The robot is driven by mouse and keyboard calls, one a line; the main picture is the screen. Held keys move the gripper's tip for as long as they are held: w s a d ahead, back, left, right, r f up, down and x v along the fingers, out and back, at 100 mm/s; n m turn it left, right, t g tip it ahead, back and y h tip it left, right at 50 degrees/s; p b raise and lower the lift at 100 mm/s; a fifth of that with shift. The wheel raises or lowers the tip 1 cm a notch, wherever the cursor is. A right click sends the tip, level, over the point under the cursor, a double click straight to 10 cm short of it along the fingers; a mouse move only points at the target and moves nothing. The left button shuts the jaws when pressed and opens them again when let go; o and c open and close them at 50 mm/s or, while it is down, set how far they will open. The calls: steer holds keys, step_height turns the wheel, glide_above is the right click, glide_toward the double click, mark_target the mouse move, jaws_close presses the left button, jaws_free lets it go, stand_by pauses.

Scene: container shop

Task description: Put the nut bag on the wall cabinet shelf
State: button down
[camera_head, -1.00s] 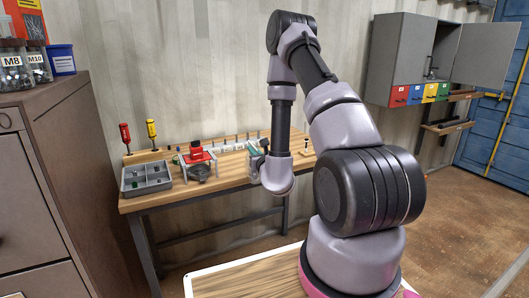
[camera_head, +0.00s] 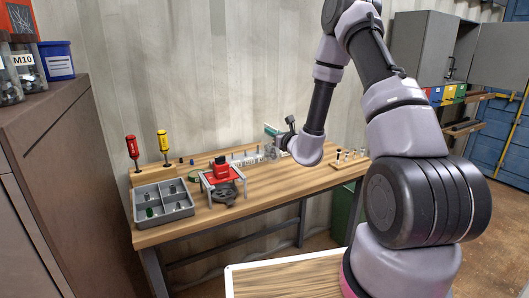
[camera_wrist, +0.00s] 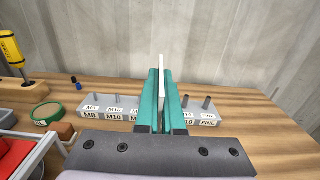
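My gripper (camera_wrist: 161,90) has two teal fingers close together in the wrist view, with a thin white strip (camera_wrist: 162,65) standing between them. The strip is seen edge-on; it may be the nut bag, but I cannot make out any nuts. In the head view my gripper (camera_head: 271,130) is small and partly hidden by my wrist, over the back of the workbench. The grey wall cabinet (camera_head: 424,45) hangs at the upper right, its door (camera_head: 504,55) swung open. Its shelf is mostly hidden by the cabinet's side.
The wooden workbench (camera_head: 290,185) carries a labelled size block (camera_wrist: 97,108), a grey divided tray (camera_head: 163,205), a red fixture (camera_head: 221,172) and two screwdrivers. Coloured bins (camera_head: 447,94) sit under the cabinet. A brown filing cabinet (camera_head: 50,130) stands at left. Floor shows at right.

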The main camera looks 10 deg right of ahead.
mark_target(271, 146)
steer(key=shift+f, duration=3.05)
steer(key=c, duration=1)
jaws_free()
steer(key=shift+c, duration=0.2)
